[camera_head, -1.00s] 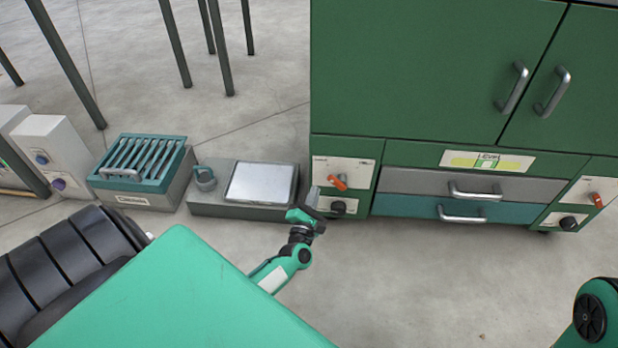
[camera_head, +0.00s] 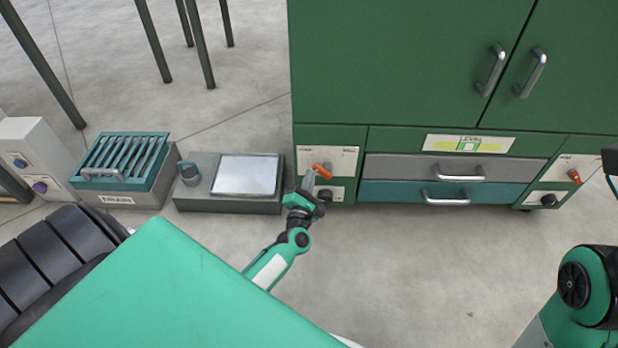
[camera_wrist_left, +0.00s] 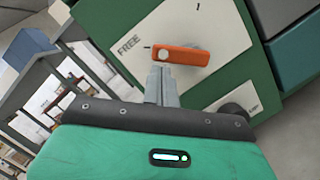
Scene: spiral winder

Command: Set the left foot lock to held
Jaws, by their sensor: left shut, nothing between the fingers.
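The left foot lock is an orange lever (camera_head: 322,171) on a white plate (camera_head: 341,160) at the lower left of the green cabinet. My left gripper (camera_head: 308,180) is shut and empty, just left of and below the lever.
A black knob (camera_head: 325,194) is on a small plate below the lever. A grey scale (camera_head: 228,205) and a teal slotted box (camera_head: 110,180) stand on the floor to the left. Another orange lever (camera_head: 574,176) is at the cabinet's right. The floor in front is clear.

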